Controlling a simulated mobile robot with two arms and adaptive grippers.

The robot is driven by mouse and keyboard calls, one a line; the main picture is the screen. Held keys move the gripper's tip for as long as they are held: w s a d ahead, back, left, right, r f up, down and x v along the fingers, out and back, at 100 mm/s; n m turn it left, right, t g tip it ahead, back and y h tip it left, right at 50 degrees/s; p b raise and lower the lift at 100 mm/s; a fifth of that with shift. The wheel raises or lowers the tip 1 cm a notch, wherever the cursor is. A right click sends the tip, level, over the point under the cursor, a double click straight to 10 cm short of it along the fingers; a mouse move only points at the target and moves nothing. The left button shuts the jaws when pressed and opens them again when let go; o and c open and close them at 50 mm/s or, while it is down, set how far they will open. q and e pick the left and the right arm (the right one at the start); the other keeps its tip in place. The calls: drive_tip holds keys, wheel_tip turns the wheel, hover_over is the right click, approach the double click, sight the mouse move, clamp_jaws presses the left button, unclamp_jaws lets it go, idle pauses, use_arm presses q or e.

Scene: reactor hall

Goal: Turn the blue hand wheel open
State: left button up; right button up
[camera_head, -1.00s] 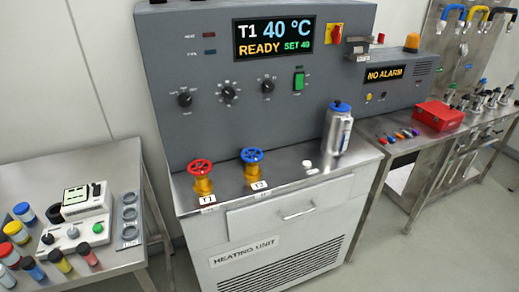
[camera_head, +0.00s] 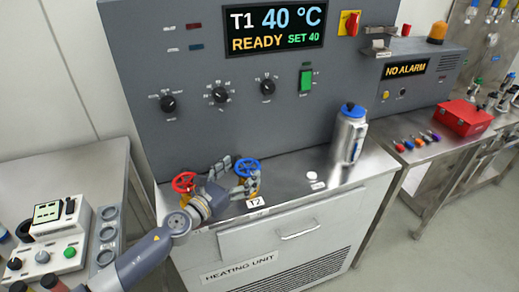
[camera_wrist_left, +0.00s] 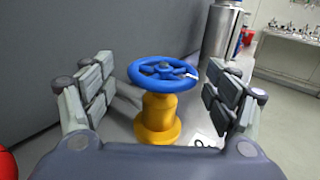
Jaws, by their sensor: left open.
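The blue hand wheel (camera_head: 248,168) sits on a yellow valve body on the steel ledge of the heating unit, behind the label T2. In the left wrist view the blue wheel (camera_wrist_left: 162,73) and its yellow body (camera_wrist_left: 158,118) stand upright between my fingers, with a gap on both sides. My left gripper (camera_head: 238,175) is open around the wheel and touches it on neither side in the wrist view (camera_wrist_left: 160,92). The red hand wheel (camera_head: 184,182) is just left of it, partly behind my left arm. My right gripper is out of view.
The grey control panel (camera_head: 200,130) rises behind the wheels. Its display (camera_head: 276,28) reads T1 40 °C, READY, SET 40.

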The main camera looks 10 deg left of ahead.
sight(255, 159)
use_arm(q)
drive_tip(key=shift+w+d+r, duration=0.1)
drive_tip(key=shift+w, duration=0.1)
drive_tip(key=x, duration=0.3)
drive_tip(key=shift+w+d+r, duration=0.25)
drive_tip(key=shift+w+d, duration=0.05)
drive_tip(key=shift+d, duration=0.05)
drive_tip(key=shift+x, duration=1.05)
drive_tip(key=shift+w+f, duration=0.15)
drive_tip(key=shift+w, duration=0.15)
drive_tip(key=shift+c, duration=0.5)
drive_tip(key=c, duration=0.9)
drive_tip(key=shift+c, duration=0.2)
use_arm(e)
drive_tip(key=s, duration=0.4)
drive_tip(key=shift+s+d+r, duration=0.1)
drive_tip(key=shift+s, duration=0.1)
